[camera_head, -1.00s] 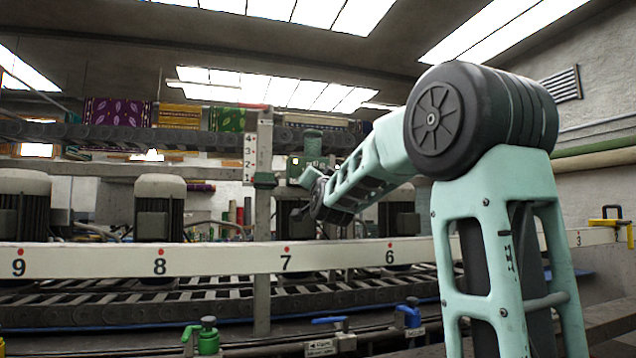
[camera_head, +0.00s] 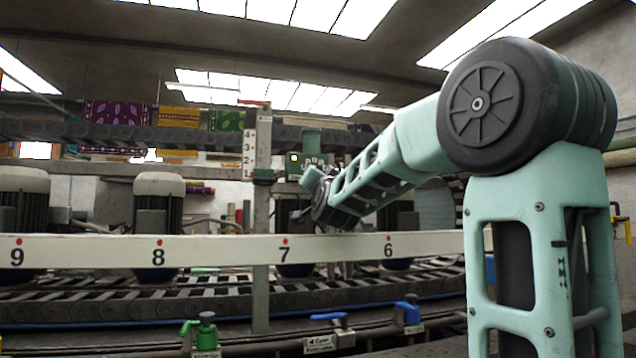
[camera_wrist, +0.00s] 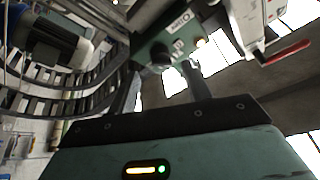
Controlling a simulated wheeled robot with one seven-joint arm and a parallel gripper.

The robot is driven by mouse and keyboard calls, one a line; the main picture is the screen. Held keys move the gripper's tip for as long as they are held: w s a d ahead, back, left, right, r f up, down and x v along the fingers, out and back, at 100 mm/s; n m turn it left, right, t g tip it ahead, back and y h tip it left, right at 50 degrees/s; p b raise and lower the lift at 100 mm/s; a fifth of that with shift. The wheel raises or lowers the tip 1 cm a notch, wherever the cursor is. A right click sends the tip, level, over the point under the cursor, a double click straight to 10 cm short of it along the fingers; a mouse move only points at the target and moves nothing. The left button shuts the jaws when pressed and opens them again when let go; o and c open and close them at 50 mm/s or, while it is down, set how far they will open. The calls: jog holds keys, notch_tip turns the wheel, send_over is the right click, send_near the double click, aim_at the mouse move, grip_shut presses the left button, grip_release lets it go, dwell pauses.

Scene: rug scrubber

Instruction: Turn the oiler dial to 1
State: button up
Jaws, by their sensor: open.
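The oiler (camera_head: 293,163) is a small green box beside the post in the head view, partly behind my wrist. In the wrist view the green oiler box (camera_wrist: 155,32) is tilted, with a white label that seems to read "Oiler". A dark round knob (camera_wrist: 160,55), likely the dial, shows on its face; its setting is too small to read. My gripper (camera_wrist: 161,74) is open, with one finger on each side below the knob. I cannot tell whether a finger touches it. In the head view my gripper (camera_head: 309,178) is at the oiler, its fingers hard to make out.
A white numbered rail (camera_head: 220,250) crosses in front of the conveyor. A post with a numbered scale (camera_head: 249,150) stands left of the oiler. A red lever (camera_wrist: 287,53) shows in the wrist view. Green (camera_head: 206,333) and blue (camera_head: 409,314) valves sit low in front.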

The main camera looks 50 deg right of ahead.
jog(key=v, duration=0.3)
jog(key=shift+b, duration=0.35)
